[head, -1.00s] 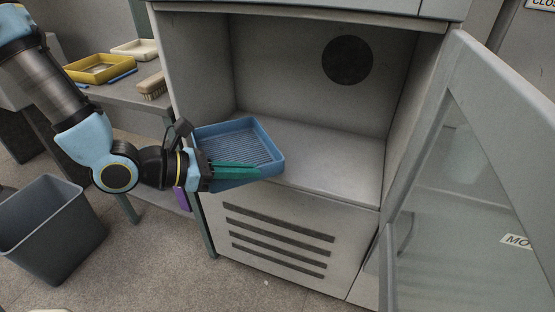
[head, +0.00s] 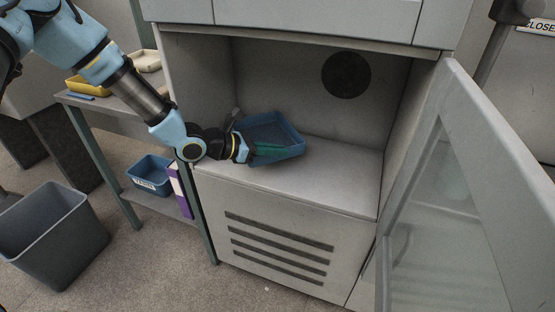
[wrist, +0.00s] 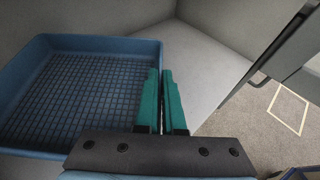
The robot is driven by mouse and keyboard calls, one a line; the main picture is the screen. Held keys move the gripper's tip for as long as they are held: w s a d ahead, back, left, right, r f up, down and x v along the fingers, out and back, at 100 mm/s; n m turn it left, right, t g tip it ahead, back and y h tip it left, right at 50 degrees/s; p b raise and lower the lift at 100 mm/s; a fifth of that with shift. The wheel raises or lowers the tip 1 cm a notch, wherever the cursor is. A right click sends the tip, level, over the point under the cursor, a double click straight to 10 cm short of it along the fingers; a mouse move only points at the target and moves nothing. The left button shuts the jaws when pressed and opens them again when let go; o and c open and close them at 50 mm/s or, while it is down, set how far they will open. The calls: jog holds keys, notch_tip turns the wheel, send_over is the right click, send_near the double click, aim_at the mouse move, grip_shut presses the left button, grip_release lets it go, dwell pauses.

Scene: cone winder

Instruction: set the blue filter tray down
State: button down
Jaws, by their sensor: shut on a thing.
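The blue filter tray (head: 283,130) is inside the open cabinet compartment, over the left part of its pale floor (head: 335,178). My gripper (head: 270,151) is shut on the tray's near wall with its green fingers. In the wrist view the gripper (wrist: 161,102) pinches the wall at the right of the tray (wrist: 75,95). The tray looks empty, with a gridded bottom. It seems close to the compartment floor, but I cannot tell whether it touches. Its underside is hidden.
The cabinet's glass-paned door (head: 455,200) stands open at the right. A side bench at the left holds a yellow tray (head: 88,84); a labelled blue bin (head: 149,176) is on its lower shelf. A grey waste bin (head: 52,235) stands on the floor. The compartment's right side is clear.

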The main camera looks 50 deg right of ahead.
aim_at(278, 160)
notch_tip(278, 160, down, 3)
jog(key=shift+f, duration=0.2)
jog(key=shift+w+d+f+p, duration=0.1)
jog(key=shift+d+f+p, duration=0.05)
jog(key=shift+f+p, duration=0.2)
jog(key=c, duration=1)
grip_release()
jog(key=shift+f, duration=0.1)
jog(key=b+v, duration=0.1)
jog(key=v, duration=1.1)
